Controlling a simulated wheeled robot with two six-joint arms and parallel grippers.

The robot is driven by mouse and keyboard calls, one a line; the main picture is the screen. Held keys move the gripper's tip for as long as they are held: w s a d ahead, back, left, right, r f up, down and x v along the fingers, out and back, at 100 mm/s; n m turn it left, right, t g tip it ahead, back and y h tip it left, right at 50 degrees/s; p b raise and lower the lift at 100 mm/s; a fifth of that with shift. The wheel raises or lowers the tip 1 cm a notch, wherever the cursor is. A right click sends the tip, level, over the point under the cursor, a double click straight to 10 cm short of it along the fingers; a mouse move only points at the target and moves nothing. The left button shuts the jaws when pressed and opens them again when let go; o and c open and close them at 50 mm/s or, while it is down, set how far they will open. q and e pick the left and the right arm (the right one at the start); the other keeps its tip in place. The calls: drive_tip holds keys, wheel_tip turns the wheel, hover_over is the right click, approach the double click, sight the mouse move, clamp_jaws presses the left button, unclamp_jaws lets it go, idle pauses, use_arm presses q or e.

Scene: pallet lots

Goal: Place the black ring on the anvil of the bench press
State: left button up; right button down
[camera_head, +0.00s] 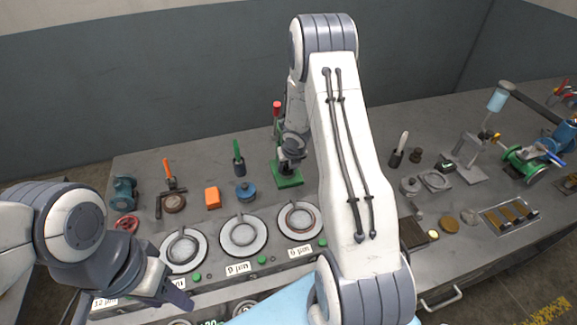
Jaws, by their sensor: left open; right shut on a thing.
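The bench press has a green base (287,181) and a red-topped handle (277,106) and stands at the back middle of the bench. My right arm arches over the bench, and my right gripper (289,160) is low over the press base, shut on a small dark thing, probably the black ring. The ring's outline cannot be made out, and the gripper and arm hide the anvil. I cannot tell whether the ring touches the anvil. My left gripper (130,303) is open and empty at the lower left, near the front of the bench.
Three round plates, the left one (183,250), the middle one (242,236) and the right one (299,221), sit in front of the press. An orange block (212,197) and a blue round part (245,192) lie left of it. Tools and a metal stand (466,160) fill the right side.

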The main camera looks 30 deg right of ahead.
drive_tip(key=shift+f, duration=0.2)
drive_tip(key=shift+c, duration=1.6)
unclamp_jaws()
